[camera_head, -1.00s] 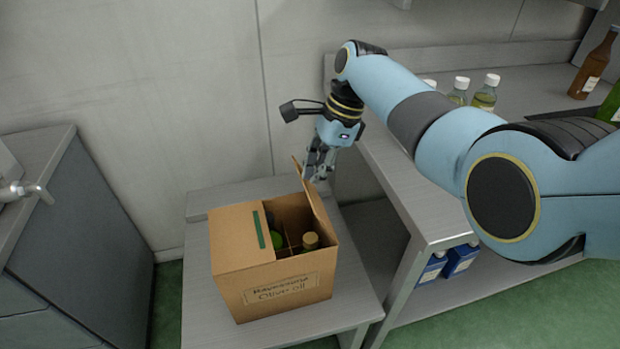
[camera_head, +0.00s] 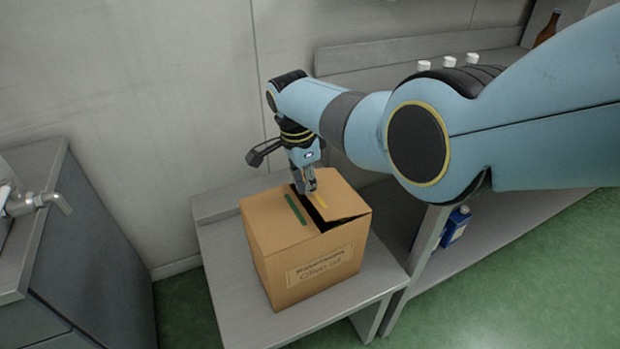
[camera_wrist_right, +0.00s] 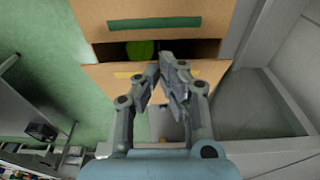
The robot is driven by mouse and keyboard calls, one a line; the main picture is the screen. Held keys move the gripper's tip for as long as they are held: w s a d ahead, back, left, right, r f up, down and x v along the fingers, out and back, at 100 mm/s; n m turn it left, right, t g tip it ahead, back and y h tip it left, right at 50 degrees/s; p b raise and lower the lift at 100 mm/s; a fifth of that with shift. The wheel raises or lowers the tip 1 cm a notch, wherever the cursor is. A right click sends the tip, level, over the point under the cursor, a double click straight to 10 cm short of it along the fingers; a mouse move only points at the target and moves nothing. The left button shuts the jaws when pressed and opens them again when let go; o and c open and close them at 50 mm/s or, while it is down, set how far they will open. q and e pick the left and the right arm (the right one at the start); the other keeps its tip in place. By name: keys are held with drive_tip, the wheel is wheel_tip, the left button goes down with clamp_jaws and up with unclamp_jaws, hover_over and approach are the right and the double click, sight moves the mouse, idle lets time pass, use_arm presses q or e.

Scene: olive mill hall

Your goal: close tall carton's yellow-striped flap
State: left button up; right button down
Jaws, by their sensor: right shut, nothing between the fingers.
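The tall carton (camera_head: 310,267) stands upright on a low metal bench, with an olive oil label on its front. Its green-striped flap (camera_head: 275,222) lies flat on the left. The yellow-striped flap (camera_head: 345,203) on the right is folded over nearly flat, with a narrow dark gap along its inner edge. My right gripper (camera_head: 307,190) is shut and empty, fingers pointing down at the yellow-striped flap by its stripe. In the right wrist view, the gripper (camera_wrist_right: 165,75) overlaps the yellow-striped flap (camera_wrist_right: 105,80); a green thing shows in the gap. My left gripper is not in view.
The low bench (camera_head: 225,262) has bare room left of the carton. A metal shelf unit (camera_head: 480,245) stands at right, with bottles on top and a blue container (camera_head: 455,226) below. A grey cabinet with a tap (camera_head: 45,200) is at left.

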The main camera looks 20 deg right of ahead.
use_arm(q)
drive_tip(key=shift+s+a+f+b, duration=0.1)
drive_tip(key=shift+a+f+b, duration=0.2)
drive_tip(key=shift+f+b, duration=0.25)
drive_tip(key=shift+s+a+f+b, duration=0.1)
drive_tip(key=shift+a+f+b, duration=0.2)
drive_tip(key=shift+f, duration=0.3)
use_arm(e)
drive_tip(key=shift+a+f, duration=0.3)
drive_tip(key=shift+f, duration=0.4)
drive_tip(key=shift+a+f, duration=0.3)
drive_tip(key=shift+f, duration=0.35)
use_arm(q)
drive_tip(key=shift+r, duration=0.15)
use_arm(e)
drive_tip(key=shift+r, duration=0.15)
